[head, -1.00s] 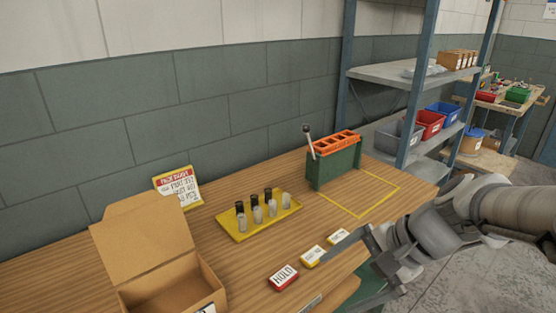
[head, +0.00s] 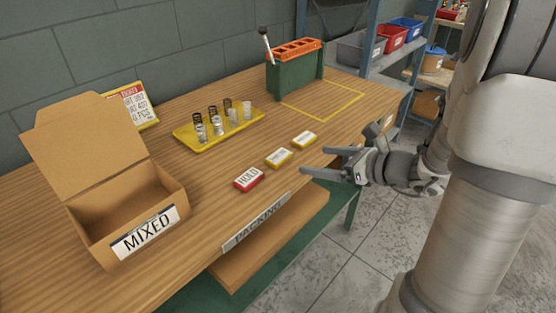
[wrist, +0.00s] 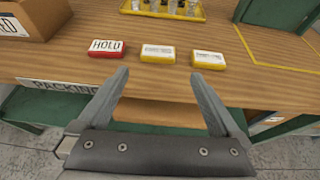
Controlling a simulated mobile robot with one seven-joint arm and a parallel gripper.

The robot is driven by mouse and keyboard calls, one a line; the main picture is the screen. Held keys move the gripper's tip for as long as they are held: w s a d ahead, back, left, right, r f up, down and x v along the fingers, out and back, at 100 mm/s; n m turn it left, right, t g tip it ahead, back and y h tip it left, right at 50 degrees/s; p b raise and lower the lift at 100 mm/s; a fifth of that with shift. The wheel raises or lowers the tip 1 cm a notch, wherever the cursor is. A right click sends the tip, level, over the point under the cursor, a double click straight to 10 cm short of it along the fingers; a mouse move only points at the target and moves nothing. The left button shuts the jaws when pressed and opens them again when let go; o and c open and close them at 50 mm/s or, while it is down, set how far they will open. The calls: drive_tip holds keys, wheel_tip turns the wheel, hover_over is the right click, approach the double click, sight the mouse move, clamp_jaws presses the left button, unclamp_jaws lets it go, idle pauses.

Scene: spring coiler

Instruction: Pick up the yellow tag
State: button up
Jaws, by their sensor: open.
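Two yellow tags with white labels lie flat near the table's front edge. One yellow tag (head: 278,158) is in the middle of a row and the other yellow tag (head: 304,140) is at its right end; their print is too small to read. In the wrist view the middle tag (wrist: 158,53) and the right tag (wrist: 208,59) lie beyond my fingertips. A red tag (head: 248,179) marked HOLD is left of them. My gripper (head: 315,160) is open and empty at the table's front edge, to the right of the tags and apart from them.
An open cardboard box (head: 118,238) marked MIXED stands at the left. A yellow tray (head: 187,142) of several springs lies behind the tags. A green and orange rack (head: 295,78) with a lever stands at the back, near a yellow outlined area (head: 340,95). A lower shelf (head: 270,240) juts out below.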

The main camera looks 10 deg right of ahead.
sight(282, 157)
drive_tip(key=b+x, duration=0.1)
drive_tip(key=x, duration=0.4)
drive_tip(key=shift+a+f, duration=0.1)
drive_tip(key=shift+f, duration=0.1)
drive_tip(key=shift+b+x, duration=0.9)
drive_tip(key=shift+x, duration=1.9)
drive_tip(key=shift+s, duration=0.15)
drive_tip(key=shift+c, duration=0.2)
drive_tip(key=c, duration=1)
